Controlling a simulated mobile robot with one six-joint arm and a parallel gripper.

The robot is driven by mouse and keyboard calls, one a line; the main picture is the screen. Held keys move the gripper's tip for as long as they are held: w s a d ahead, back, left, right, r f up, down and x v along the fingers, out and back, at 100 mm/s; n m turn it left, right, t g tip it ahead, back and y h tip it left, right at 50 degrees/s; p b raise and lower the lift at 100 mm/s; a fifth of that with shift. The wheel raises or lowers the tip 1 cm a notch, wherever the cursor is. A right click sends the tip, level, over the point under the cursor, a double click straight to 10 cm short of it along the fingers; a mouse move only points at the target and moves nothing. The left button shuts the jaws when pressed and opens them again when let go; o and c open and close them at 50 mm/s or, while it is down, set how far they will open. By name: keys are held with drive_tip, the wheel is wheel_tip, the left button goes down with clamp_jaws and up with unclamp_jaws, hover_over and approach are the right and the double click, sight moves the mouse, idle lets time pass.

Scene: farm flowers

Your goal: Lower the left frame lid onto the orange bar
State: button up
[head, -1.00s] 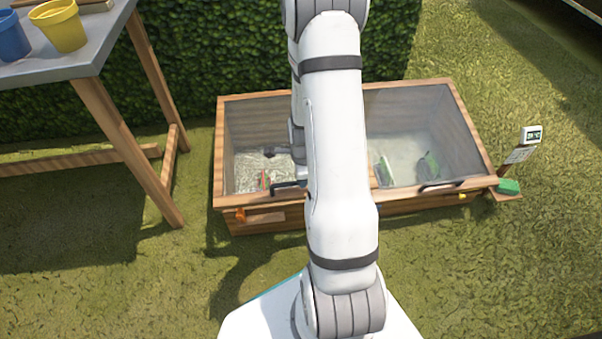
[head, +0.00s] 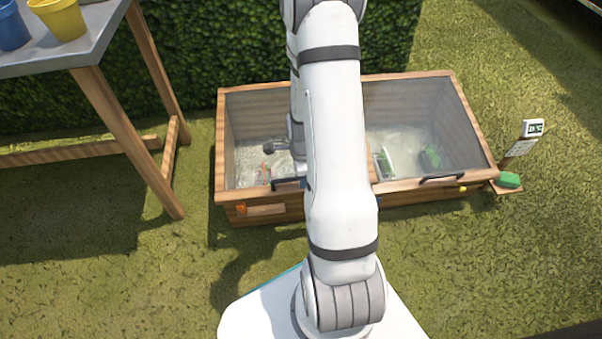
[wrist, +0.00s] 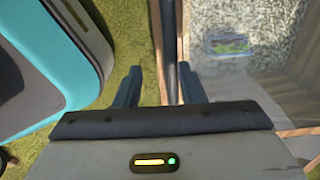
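The left frame lid (head: 224,125) is a wood-edged clear panel on the left half of the box, lying low over it. Its dark handle (head: 287,182) is on the front edge, partly behind my arm. The orange bar (head: 241,208) shows as a small patch just under the lid's front left edge; whether they touch I cannot tell. In the wrist view my gripper (wrist: 158,86) is open, with the dark handle bar (wrist: 171,45) between its fingers, nearer the right one. My fingertips are hidden in the head view.
The right lid (head: 475,130) covers the other half, with its own handle (head: 441,178). A table (head: 85,52) with pots is at left. Grass lies in front.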

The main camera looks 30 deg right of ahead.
drive_tip(key=shift+w+d+r, duration=0.1)
drive_tip(key=shift+r, duration=0.2)
wheel_tip(320, 180, up, 7)
drive_tip(key=p, duration=0.3)
drive_tip(key=shift+s+r+p, duration=0.15)
drive_tip(key=shift+s+p, duration=0.05)
drive_tip(key=shift+p, duration=0.1)
drive_tip(key=s+a+r+n+p, duration=0.1)
drive_tip(key=a+r+n+p, duration=0.3)
drive_tip(key=r, duration=0.6)
drive_tip(key=a+r+n+t+p, duration=0.1)
drive_tip(key=r+n+p, duration=0.1)
drive_tip(key=r+p, duration=0.55)
drive_tip(key=s+a+r+n+p, duration=0.15)
drive_tip(key=r+n+p, duration=0.25)
drive_tip(key=r, duration=0.7)
drive_tip(key=s+a+r+n+p, duration=0.2)
drive_tip(key=s+r+n+p, duration=0.1)
drive_tip(key=r, duration=0.6)
drive_tip(key=s+a+r+n+p, duration=0.3)
drive_tip(key=r+n+p, duration=0.2)
drive_tip(key=r+p, duration=0.2)
drive_tip(key=s+a+r+n+t+p, duration=0.1)
drive_tip(key=s+a+r+n+p, duration=0.1)
drive_tip(key=r+p, duration=0.4)
wheel_tip(320, 180, up, 6)
drive_tip(key=shift+s+a+f+n, duration=0.3)
drive_tip(key=shift+s+n, duration=0.25)
drive_tip(key=shift+n, duration=0.65)
